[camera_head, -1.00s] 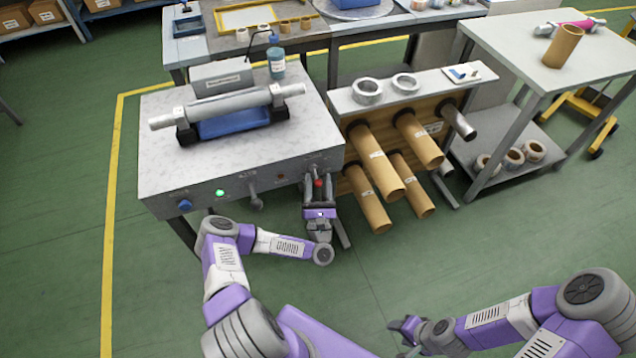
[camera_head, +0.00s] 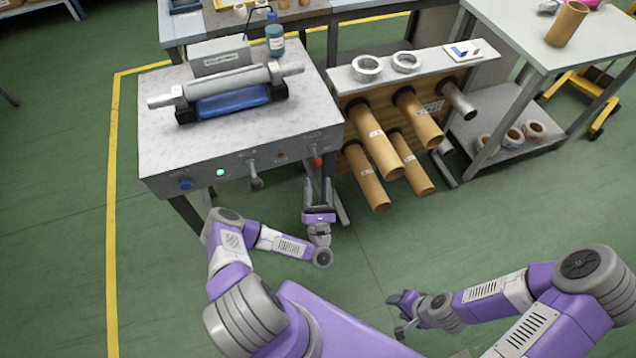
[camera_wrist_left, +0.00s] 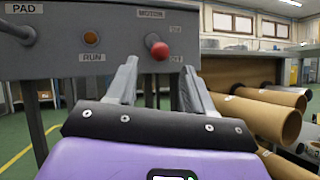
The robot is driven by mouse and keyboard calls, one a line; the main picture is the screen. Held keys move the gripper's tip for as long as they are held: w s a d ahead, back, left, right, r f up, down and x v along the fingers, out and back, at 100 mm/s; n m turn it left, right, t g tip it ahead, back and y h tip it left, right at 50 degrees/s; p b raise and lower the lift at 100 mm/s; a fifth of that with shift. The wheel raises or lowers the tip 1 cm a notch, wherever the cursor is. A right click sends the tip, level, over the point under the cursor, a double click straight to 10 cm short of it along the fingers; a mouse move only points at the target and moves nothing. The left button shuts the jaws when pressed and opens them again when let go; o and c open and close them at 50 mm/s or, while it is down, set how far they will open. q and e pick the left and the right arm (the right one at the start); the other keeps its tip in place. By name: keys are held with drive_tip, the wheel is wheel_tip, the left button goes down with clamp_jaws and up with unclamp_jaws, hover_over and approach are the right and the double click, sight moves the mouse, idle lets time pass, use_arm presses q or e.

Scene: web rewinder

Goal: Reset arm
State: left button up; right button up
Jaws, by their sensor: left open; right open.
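My left gripper (camera_head: 318,196) is open and empty, just below and in front of the machine's front panel. A red-knobbed lever (camera_head: 317,162) is on the right end of that panel, a little beyond the fingertips. My right gripper (camera_head: 403,312) is open and empty over the floor at the lower right. The rewinder machine (camera_head: 165,155) carries a metal roller over a blue pad on its top.
A rack holds several cardboard tubes (camera_head: 372,174) that stick out toward me, right of my left gripper. Two metal rings (camera_head: 367,68) lie on its top. A table (camera_head: 520,30) stands at the right. The green floor (camera_head: 420,235) between my arms is clear.

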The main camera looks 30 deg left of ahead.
use_arm(q)
drive_tip(key=w+d+f+m+g+h+p, duration=0.1)
drive_tip(key=w+d+m+g+h+p, duration=0.15)
drive_tip(key=d+m+h, duration=0.75)
drive_tip(key=w+d+f+m+g+h+p, duration=0.15)
drive_tip(key=d+m+g+h, duration=0.25)
drive_tip(key=d+m+h, duration=0.6)
drive_tip(key=s+a+m+g+y+p, duration=0.3)
drive_tip(key=s+m+g, duration=1.1)
drive_tip(key=s, duration=0.7)
drive_tip(key=m+p, duration=0.1)
drive_tip(key=m, duration=0.1)
drive_tip(key=shift+r+m+p, duration=0.2)
drive_tip(key=shift+m+p, duration=0.1)
drive_tip(key=shift+m, duration=0.1)
drive_tip(key=shift+a, duration=0.1)
